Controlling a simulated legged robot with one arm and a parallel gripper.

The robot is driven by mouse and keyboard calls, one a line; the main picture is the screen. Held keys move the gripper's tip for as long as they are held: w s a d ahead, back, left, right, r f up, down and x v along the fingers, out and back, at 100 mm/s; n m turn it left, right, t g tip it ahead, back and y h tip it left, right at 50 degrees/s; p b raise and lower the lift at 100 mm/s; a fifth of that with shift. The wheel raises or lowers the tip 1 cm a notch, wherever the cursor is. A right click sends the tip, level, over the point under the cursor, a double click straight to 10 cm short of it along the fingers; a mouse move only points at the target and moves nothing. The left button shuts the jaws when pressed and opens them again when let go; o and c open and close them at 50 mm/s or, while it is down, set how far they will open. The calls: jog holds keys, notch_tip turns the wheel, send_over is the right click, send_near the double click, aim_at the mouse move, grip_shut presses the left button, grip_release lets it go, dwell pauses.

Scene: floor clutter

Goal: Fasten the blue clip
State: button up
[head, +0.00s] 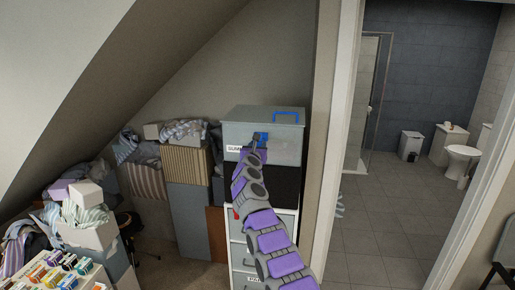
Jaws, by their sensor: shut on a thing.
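The blue clip (262,138) is on the front of a grey metal box (287,150), which has a blue handle (286,115) on its lid. My gripper (255,142) is at the box front, at the clip's left side, and is shut on the clip. The arm reaches up from the lower right and hides part of the box front. The fingertips are small here, and I cannot tell whether the clip is flat against the box.
The box stands on a dark surface above a white drawer cabinet (240,256). Boxes and piled clothes (90,212) fill the left side under the sloped ceiling. A door frame (335,140) stands close on the right, with open tiled bathroom floor (385,225) beyond.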

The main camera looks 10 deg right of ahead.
grip_shut()
